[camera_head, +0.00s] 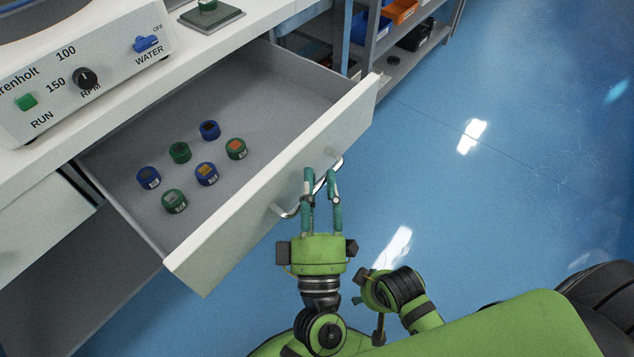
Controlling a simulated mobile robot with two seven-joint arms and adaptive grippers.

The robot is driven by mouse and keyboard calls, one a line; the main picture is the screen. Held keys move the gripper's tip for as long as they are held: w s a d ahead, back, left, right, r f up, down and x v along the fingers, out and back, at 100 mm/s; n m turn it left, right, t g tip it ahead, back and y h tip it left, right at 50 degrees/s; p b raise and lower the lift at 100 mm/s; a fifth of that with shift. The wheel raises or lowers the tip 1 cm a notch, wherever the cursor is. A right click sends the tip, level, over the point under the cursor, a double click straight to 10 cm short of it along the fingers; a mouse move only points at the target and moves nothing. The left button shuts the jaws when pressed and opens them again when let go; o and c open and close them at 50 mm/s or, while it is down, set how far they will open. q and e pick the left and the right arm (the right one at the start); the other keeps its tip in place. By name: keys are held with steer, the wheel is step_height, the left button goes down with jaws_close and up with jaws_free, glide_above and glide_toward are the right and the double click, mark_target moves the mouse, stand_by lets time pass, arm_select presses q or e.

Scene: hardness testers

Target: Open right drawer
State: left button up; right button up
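The right drawer (285,185) is pulled well out from under the white counter. Several small round green and blue pots stand on its floor. The curved metal handle (287,211) is on its front. My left gripper (320,173) reaches up to the handle, with its two teal fingers over the bar near its right part. The fingers are apart, with a visible gap between them; I cannot tell whether they touch the bar. My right gripper (358,300) shows only in part beside the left wrist, and its fingers are mostly hidden.
A machine with RPM and WATER controls (85,75) stands on the counter (215,60). Another drawer front (40,225) shows at left. A shelf rack with blue and orange bins (403,10) stands behind. The blue floor right of the drawer is clear.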

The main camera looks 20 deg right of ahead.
arm_select(q)
steer(key=v, duration=1.2)
stand_by(0.3)
